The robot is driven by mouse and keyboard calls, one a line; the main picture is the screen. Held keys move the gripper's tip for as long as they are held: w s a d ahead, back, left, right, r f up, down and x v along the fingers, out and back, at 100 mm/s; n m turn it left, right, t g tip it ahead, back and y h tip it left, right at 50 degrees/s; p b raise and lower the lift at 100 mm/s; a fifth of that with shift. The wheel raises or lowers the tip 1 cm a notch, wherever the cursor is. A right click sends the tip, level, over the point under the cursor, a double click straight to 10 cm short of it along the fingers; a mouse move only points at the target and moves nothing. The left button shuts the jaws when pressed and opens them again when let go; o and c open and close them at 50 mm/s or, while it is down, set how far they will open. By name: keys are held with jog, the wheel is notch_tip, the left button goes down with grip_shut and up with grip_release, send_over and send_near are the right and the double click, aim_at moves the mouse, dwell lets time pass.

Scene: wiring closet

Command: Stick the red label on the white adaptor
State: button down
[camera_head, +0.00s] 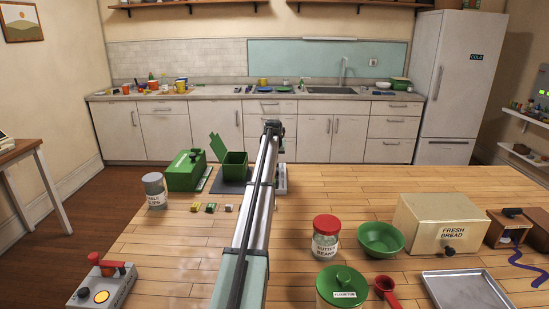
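I cannot make out a red label or a white adaptor in the head view. Three small pieces lie in a row on the wooden table, left of my arm: a green-and-yellow piece (195,207), a second similar piece (211,207) and a paler, whitish piece (229,208). They are too small to identify. My arm rises through the middle of the view and hides part of the table behind it. My gripper's fingers do not show.
On the table are a green box (185,172), an open-lidded green bin (234,167), a grey tin (154,190), a red-lidded jar (326,240), a green bowl (381,239), a bread box (440,222), a metal tray (467,290) and a red-levered switch box (101,288).

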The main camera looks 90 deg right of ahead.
jog(key=shift+f, duration=0.1)
dwell(0.3)
jog(key=c, duration=1.3)
grip_release()
jog(key=shift+a, duration=0.1)
jog(key=v, duration=1.4)
